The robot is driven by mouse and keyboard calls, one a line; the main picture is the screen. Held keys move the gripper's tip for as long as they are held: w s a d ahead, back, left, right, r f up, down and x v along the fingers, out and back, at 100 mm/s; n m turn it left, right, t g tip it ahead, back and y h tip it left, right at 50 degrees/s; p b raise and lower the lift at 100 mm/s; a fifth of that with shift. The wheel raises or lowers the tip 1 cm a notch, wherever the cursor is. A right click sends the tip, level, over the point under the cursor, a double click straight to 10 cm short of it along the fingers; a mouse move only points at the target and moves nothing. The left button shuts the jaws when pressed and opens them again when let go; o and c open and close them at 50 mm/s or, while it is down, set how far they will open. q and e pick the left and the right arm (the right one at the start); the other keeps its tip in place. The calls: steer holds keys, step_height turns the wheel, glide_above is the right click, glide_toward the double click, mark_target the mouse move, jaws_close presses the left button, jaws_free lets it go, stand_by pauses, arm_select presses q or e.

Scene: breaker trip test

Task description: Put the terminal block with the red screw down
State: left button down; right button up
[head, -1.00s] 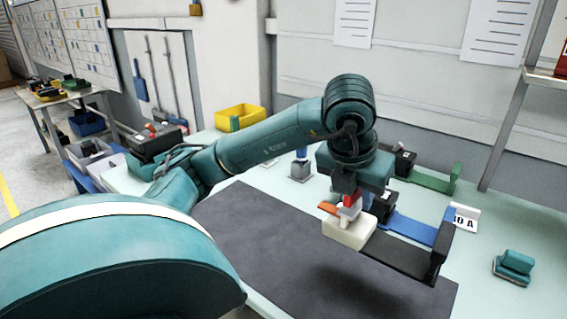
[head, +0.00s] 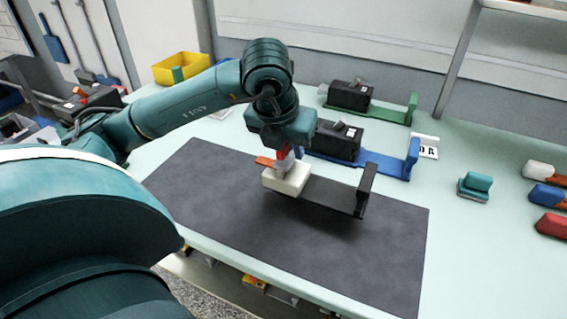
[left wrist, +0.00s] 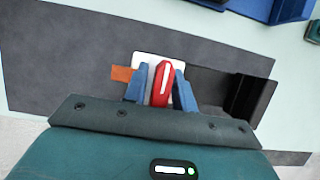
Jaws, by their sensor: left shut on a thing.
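My left gripper (head: 287,152) is shut on the red top piece (left wrist: 161,84) of a white block (head: 287,178), the terminal block. An orange tab (head: 265,161) sticks out on the block's left side. A black L-shaped bracket (head: 330,195) extends from the block to the right and ends in an upright plate. The block and bracket are over the dark mat (head: 220,205). A soft shadow lies on the mat near the bracket; I cannot tell whether they touch the mat. In the left wrist view the blue fingers flank the red piece. My right gripper is not in view.
Behind stand a blue bracket (head: 385,165) and a green bracket (head: 385,114), each with a black unit. A teal block (head: 475,187) and a few coloured pieces (head: 549,196) lie at right. A yellow bin (head: 181,68) stands at back left. The front mat is clear.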

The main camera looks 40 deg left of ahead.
mark_target(317, 177)
arm_select(q)
steer(key=shift+f, duration=2.35)
steer(key=shift+f, duration=0.1)
steer(key=c, duration=1.1)
jaws_free()
